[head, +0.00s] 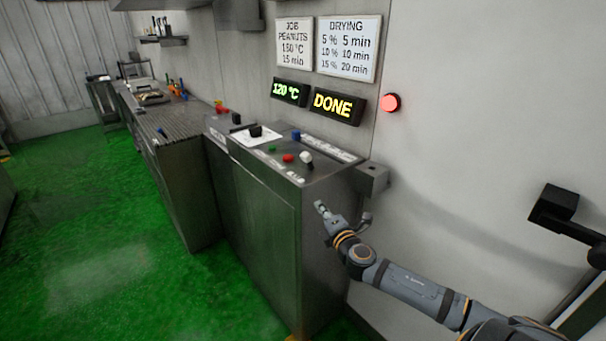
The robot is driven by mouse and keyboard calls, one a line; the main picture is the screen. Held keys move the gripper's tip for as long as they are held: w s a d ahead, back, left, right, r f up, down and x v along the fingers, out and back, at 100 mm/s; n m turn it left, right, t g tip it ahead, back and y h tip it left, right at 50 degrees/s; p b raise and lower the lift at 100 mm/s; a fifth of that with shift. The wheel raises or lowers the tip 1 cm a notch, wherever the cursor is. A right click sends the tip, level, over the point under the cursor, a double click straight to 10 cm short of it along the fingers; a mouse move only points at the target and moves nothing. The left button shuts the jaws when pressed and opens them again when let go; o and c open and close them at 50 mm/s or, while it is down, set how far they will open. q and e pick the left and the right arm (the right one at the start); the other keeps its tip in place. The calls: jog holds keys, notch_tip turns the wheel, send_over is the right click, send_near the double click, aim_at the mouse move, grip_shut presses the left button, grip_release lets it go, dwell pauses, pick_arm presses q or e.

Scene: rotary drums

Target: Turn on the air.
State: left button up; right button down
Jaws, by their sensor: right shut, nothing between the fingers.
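A steel control console (262,235) stands against the wall in the middle of the head view. On its top are a black knob (255,131) on a white plate, a blue control (296,135), a small green button (272,149), a red button (288,158) and a white-topped knob (306,157). Their labels are too small to read, so I cannot tell which one is for the air. My right gripper (320,207) is shut and empty, in front of the console's right part, below the white-topped knob and apart from it. My left gripper is not in view.
A 120 °C display (289,92) and a DONE display (338,104) hang above the console, under two signs (347,48). A red lamp (391,102) is lit on the wall. A grey box (372,178) juts out right of the console. Green floor (90,220) is clear at left.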

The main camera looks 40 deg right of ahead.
aim_at(301, 179)
jog(key=a+r+n+t+y, duration=0.1)
jog(key=a+r+n+t, duration=0.1)
jog(key=a+r, duration=0.2)
notch_tip(301, 179, up, 3)
jog(key=shift+a+f+n+y, duration=0.1)
jog(key=shift+a+n+y, duration=0.2)
jog(key=shift+a, duration=0.05)
jog(key=w+p, duration=0.1)
jog(key=w, duration=0.2)
jog(key=w+d+r+p, duration=0.1)
jog(key=w, duration=0.2)
jog(key=w+p, duration=0.1)
jog(key=w, duration=0.2)
jog(key=shift+d+r+p, duration=0.2)
jog(key=shift+r+p, duration=0.1)
jog(key=shift+p, duration=0.1)
jog(key=d, duration=0.2)
jog(key=w, duration=0.1)
jog(key=shift+d+r, duration=0.35)
jog(key=shift+d, duration=0.05)
jog(key=shift+d+r, duration=0.2)
jog(key=shift+d, duration=0.25)
